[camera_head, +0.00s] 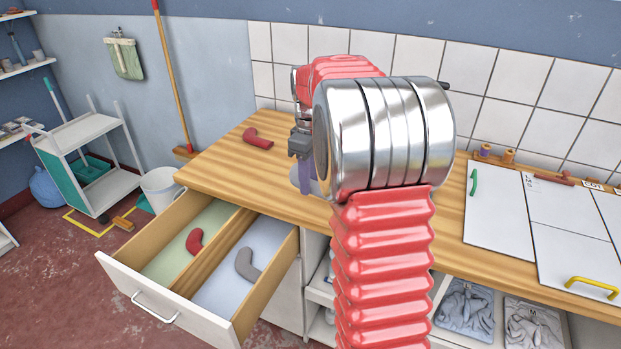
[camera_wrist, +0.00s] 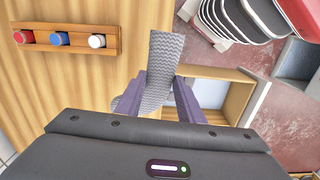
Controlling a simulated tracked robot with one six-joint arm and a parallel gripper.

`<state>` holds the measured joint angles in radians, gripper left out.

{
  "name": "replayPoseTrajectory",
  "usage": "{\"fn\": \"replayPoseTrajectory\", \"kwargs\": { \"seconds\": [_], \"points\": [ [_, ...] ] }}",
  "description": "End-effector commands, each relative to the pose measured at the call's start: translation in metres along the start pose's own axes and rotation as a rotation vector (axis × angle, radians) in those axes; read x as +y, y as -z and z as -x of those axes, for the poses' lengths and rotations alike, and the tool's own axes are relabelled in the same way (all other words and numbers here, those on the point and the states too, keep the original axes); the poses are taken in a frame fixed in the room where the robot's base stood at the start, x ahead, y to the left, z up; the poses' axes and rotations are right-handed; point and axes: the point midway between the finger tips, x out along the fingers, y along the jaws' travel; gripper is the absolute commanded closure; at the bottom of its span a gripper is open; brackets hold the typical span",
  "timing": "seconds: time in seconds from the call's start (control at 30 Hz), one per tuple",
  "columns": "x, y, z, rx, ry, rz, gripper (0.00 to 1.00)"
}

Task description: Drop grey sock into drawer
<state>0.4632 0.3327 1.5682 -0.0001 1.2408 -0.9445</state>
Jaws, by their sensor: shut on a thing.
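My gripper (camera_wrist: 159,92) is shut on a grey knitted sock (camera_wrist: 164,62), which sticks out beyond the purple fingers in the wrist view. In the head view my gripper (camera_head: 304,172) hangs over the wooden counter near its front edge; the held sock is hidden or unclear there. The drawer (camera_head: 148,298) is pulled open at the lower left, with two compartments. Its left, green-lined one holds a red sock (camera_head: 194,241). Its right, pale blue-lined one holds another grey sock (camera_head: 246,264). The drawer also shows beyond the fingers in the wrist view (camera_wrist: 238,97).
Another red sock (camera_head: 257,139) lies on the counter (camera_head: 222,160). A pale round thing (camera_wrist: 118,102) lies under the gripper. A wooden rack (camera_wrist: 80,40) holds red, blue and white knobs. White boards (camera_head: 510,225) cover the right counter. A bucket (camera_head: 160,188) stands left of the counter.

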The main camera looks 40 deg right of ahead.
Motion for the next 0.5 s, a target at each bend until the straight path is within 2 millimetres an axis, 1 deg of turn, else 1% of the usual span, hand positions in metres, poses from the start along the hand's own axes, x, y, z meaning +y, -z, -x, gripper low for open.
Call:
{"fn": "replayPoseTrajectory", "kwargs": {
  "seconds": [0.03, 0.37, 0.5],
  "points": [
    [-0.006, 0.005, -0.003, 0.000, 0.001, -0.007, 0.86],
    [-0.041, 0.033, -0.024, -0.001, 0.001, -0.087, 0.86],
    [-0.061, 0.048, -0.036, -0.001, 0.001, -0.132, 0.86]
  ]
}}
